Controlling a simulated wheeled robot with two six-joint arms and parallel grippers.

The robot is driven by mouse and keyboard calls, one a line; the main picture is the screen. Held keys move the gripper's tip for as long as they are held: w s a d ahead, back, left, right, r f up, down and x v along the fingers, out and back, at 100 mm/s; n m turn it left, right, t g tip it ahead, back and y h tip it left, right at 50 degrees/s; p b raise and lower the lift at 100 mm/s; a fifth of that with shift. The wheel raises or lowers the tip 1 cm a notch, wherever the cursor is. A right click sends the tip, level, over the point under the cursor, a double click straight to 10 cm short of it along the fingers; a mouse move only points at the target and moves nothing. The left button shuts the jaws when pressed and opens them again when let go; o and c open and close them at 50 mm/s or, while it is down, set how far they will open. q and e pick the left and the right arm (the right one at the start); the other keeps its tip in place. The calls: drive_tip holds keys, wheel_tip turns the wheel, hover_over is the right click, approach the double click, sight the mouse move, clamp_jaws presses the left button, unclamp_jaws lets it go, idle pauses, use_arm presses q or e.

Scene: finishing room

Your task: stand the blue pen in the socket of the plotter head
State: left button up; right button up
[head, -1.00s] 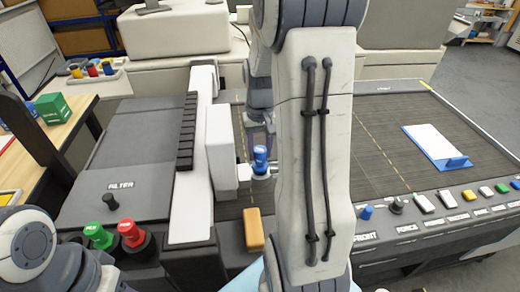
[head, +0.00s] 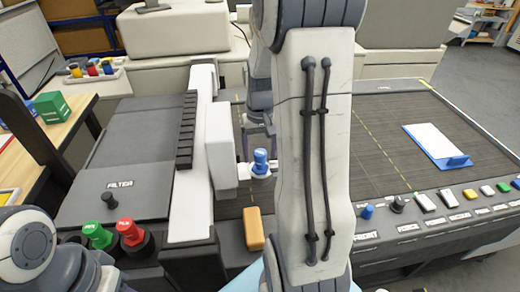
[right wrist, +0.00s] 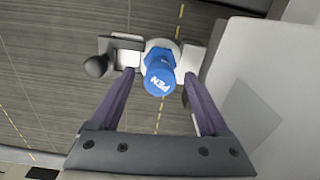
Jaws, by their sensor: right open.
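The blue pen (head: 260,161) stands upright in the white socket (head: 260,173) on the right side of the plotter head (head: 221,150). In the right wrist view the pen's cap (right wrist: 159,78) faces me with white lettering, and the pale socket rim (right wrist: 161,46) shows around its base. My right gripper (head: 259,127) is open and empty, just behind the pen in the head view. In the right wrist view its fingers appear either side of the pen with gaps. My right arm hides the middle of the plotter bed. My left arm shows at lower left; its gripper is out of view.
The white gantry beam (head: 194,140) crosses the dark plotter bed (head: 370,120). A white card with a blue clip (head: 432,146) lies on the right. Green (head: 97,234) and red (head: 130,231) knobs and an orange block (head: 253,229) sit in front. A dark lever knob (right wrist: 96,66) is beside the socket.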

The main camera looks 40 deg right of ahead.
wheel_tip(320, 180, up, 10)
drive_tip(key=shift+r+b, duration=0.25)
drive_tip(key=shift+b, duration=0.15)
idle(0.7)
